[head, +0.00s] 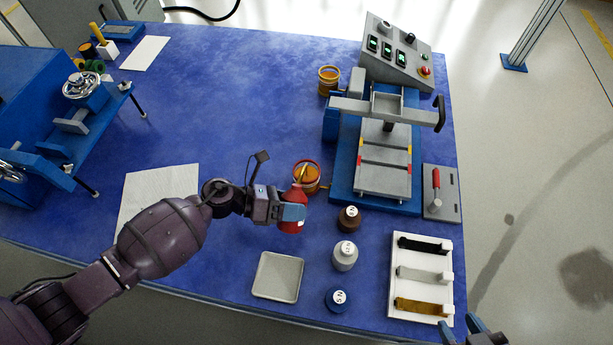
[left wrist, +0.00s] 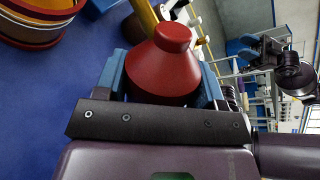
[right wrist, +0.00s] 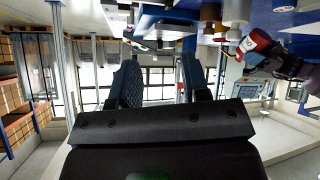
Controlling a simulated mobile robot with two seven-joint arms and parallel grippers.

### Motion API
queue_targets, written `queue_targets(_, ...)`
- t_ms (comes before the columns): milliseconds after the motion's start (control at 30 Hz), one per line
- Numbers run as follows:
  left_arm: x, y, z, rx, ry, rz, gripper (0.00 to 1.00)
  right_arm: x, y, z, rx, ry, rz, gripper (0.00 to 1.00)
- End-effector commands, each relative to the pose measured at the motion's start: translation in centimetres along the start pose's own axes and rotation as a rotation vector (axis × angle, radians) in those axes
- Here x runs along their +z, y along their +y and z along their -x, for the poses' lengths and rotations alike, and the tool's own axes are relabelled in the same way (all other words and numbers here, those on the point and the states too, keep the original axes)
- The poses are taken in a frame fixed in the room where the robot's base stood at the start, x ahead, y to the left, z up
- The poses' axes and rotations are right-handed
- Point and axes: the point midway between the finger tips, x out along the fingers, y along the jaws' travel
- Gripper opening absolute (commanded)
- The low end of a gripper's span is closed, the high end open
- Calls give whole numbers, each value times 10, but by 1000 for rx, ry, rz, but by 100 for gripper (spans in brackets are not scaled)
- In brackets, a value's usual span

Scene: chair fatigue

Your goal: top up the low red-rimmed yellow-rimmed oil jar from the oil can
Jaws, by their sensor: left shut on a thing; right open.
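The red oil can (head: 290,226) is in my left gripper (head: 290,212), whose blue fingers close around its body. Its yellow spout (head: 303,173) reaches over the red-rimmed jar (head: 307,187), which holds amber oil. Whether oil flows cannot be told. In the left wrist view the can (left wrist: 165,68) is between the fingers, with a jar (left wrist: 40,20) at the upper left. A yellow-rimmed jar (head: 328,80) stands further back, beside the press. My right gripper (right wrist: 160,80) is open and empty, off the table's front right.
A blue press (head: 375,200) stands right of the jars, with a control box (head: 398,50) behind. The blue table (head: 235,100) is clear at back centre.

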Motion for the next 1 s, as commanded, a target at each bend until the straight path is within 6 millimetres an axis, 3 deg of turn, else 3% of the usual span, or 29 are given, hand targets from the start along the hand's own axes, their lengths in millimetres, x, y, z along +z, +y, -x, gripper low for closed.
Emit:
queue_targets(267, 1, 0, 0, -1, -3, -3, 24, 1, 0, 0, 0, -2, 0, 43)
queue_targets(433, -14, 10, -6, -5, -32, -64, 24, 17, -5, -4, -10, -31, 20, 43)
queue_targets(533, -20, 16, -9, -5, -60, -128, 24, 4, -5, -9, -11, 30, 31, 43)
queue_targets(1000, -27, 34, -15, -1, -165, -386, 24, 6, 5, -10, 34, 213, -58, 43)
